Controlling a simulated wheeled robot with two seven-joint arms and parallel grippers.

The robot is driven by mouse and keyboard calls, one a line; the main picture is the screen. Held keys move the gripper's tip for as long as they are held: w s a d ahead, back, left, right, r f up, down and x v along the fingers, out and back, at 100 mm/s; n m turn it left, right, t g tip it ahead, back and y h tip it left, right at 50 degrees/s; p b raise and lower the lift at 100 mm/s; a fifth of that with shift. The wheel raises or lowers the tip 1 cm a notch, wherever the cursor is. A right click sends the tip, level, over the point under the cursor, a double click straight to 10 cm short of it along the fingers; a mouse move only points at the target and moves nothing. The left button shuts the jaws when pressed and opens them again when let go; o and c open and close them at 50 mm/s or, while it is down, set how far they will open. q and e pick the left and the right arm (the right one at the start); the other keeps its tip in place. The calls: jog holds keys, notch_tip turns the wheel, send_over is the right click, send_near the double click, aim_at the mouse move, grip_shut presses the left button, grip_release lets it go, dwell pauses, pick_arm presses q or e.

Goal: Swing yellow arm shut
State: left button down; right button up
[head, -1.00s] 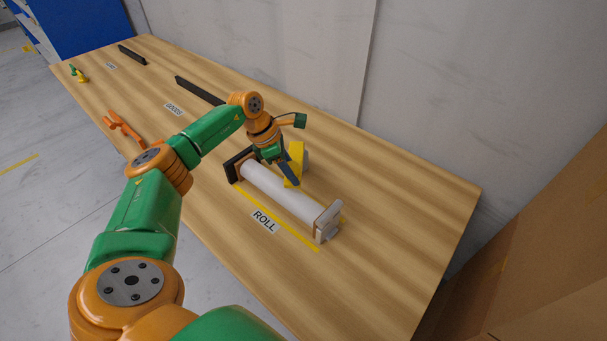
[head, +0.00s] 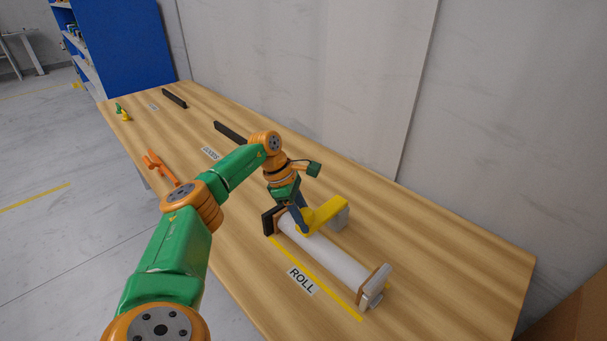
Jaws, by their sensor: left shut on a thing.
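The yellow arm (head: 325,211) reaches from a pale grey block (head: 341,216) behind the white roll (head: 335,260) over the roll's far-left part. The roll lies between a black end piece (head: 268,222) at the left and a brown-and-white end piece (head: 374,286) at the right. My left gripper (head: 302,226) is shut on the front end of the yellow arm, above the roll near the black end. The exact grip is small and partly hidden. My right gripper is not in view.
A ROLL label (head: 301,281) and yellow line (head: 325,289) lie in front of the roll. An orange object (head: 160,167) lies near the table's left edge. Black bars (head: 230,133) stand farther back. A wall borders the back; the table right of the roll is clear.

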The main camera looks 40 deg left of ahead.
pick_arm(q)
jog(key=shift+w+r, duration=0.15)
dwell(0.3)
jog(key=c, duration=0.8)
grip_release()
jog(key=shift+o, duration=1.1)
jog(key=shift+w, duration=0.15)
jog(key=v, duration=0.7)
